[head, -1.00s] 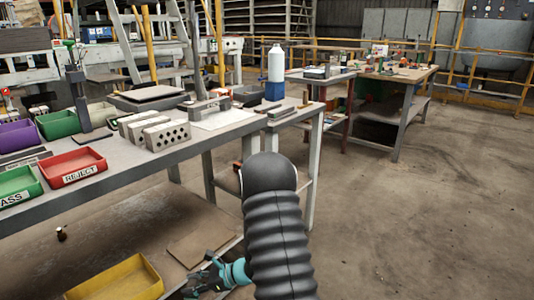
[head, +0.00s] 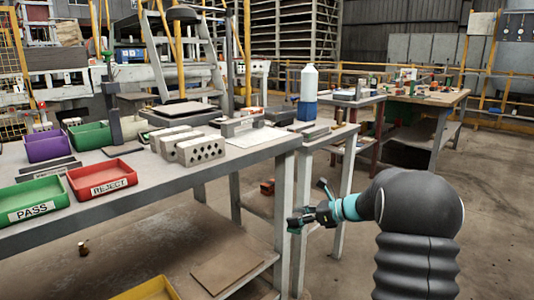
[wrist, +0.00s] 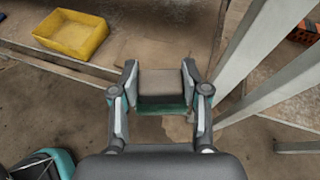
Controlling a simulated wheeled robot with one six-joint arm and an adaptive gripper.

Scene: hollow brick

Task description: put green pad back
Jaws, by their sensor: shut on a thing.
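My gripper (head: 303,221) is beside the front right leg of the workbench, below the tabletop level. In the wrist view my gripper (wrist: 162,88) is shut on a small block with a grey-brown face and a green strip along its near edge (wrist: 162,109); I take it for the green pad. In the head view the pad is too small to make out clearly. The workbench (head: 130,205) holds the red REJECT tray (head: 101,179), the green PASS tray (head: 33,200) and grey hollow bricks (head: 200,150).
A yellow tray (wrist: 72,33) and a flat brown board (head: 228,268) lie on the lower shelf. The bench legs (head: 285,225) stand close to my gripper. A white and blue bottle (head: 308,92) stands on the side table. The floor at right is open.

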